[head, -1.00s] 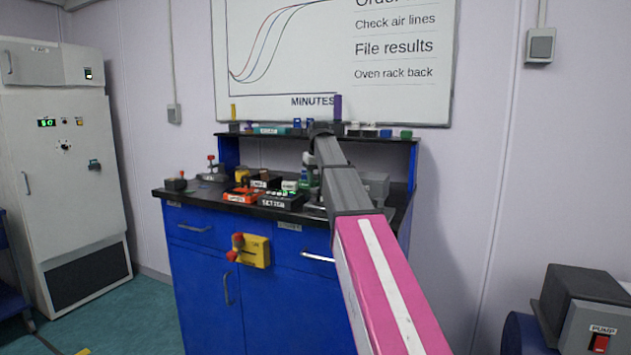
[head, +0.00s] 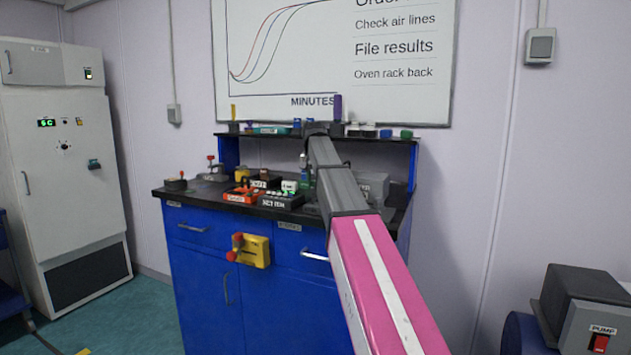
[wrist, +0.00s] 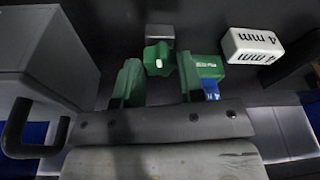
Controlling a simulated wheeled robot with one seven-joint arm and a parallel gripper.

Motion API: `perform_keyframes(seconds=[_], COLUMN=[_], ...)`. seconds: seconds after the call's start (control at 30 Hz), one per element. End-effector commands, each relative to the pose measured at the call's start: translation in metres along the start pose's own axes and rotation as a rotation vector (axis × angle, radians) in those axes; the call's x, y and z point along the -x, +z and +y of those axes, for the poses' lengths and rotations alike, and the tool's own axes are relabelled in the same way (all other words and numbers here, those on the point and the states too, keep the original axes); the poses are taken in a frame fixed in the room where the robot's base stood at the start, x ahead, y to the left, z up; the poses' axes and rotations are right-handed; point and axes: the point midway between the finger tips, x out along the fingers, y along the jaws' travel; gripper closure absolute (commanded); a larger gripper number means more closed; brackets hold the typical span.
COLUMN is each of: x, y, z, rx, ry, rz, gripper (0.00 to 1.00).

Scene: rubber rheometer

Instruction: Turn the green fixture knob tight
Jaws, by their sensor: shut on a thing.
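The green fixture knob (wrist: 158,59), with a white mark on its face, is in the upper middle of the wrist view, in front of a dark grey block (wrist: 160,37). My gripper (wrist: 162,72) has its two green fingers on either side of the knob and is shut on it. In the head view my arm reaches over the bench, and the knob and fingertips are too small or hidden to make out.
A white block marked 4 mm (wrist: 250,46) lies right of the knob. A grey box (wrist: 52,50) with a dark handle stands close on the left. In the head view, an orange tray (head: 241,196) and a black tray (head: 281,201) sit on the crowded blue bench (head: 205,270).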

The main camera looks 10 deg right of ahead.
Motion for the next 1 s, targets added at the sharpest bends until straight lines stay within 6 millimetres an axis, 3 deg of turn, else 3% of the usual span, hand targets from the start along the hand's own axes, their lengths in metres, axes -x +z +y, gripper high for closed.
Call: perform_keyframes(seconds=[0.33,0.7,1.0], x=[0.0001,0.0002,0.0001], y=[-0.0001,-0.0010,-0.0005], z=[-0.0001,-0.0019,-0.0018], rx=[-0.025,-0.367,-0.402], ry=[0.004,0.075,0.081], rz=[0.000,0.000,0.000], gripper=[0.88,0.88,0.88])
